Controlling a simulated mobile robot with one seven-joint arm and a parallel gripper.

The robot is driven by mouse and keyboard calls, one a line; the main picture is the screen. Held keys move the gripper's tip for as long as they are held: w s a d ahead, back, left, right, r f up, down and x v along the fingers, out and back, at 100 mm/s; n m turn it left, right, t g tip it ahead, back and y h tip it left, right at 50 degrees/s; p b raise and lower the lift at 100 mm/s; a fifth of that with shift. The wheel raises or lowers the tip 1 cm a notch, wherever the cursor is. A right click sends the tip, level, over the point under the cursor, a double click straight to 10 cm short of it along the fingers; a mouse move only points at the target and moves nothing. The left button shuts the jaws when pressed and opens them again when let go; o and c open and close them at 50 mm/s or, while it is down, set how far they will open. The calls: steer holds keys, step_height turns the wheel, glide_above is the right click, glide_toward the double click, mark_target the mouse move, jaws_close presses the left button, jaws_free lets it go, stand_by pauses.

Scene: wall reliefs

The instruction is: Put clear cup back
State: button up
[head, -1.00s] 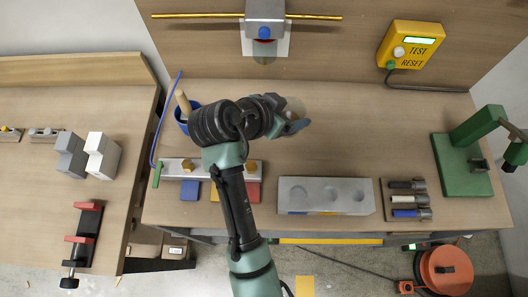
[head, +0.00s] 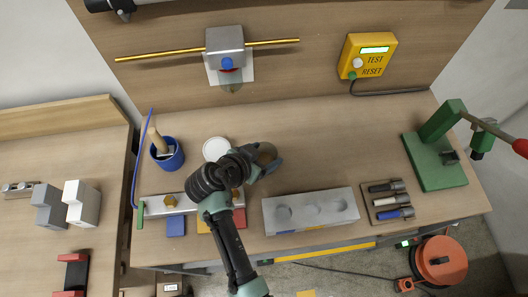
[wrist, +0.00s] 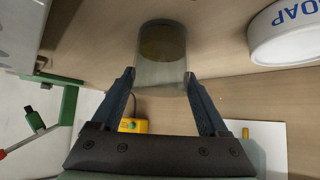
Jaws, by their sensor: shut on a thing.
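The clear cup (head: 266,152) shows in the head view at the end of my arm, partly hidden by the wrist and fingers. In the wrist view the cup (wrist: 162,48) is a see-through, slightly grey cylinder between the two fingertips. My gripper (wrist: 161,77) is shut on it. In the head view my gripper (head: 271,163) is over the middle of the bench, behind and left of a grey block (head: 272,223) with three round recesses. I cannot tell how high the cup is above the bench.
A white round soap container (head: 215,147) stands just left of my gripper; it also shows in the wrist view (wrist: 290,33). A blue cup (head: 167,160) holding tools is farther left. A green press (head: 437,160) stands right. The bench behind and right of my gripper is clear.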

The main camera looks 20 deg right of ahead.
steer(key=shift+f, duration=0.15)
steer(key=o, duration=1.4)
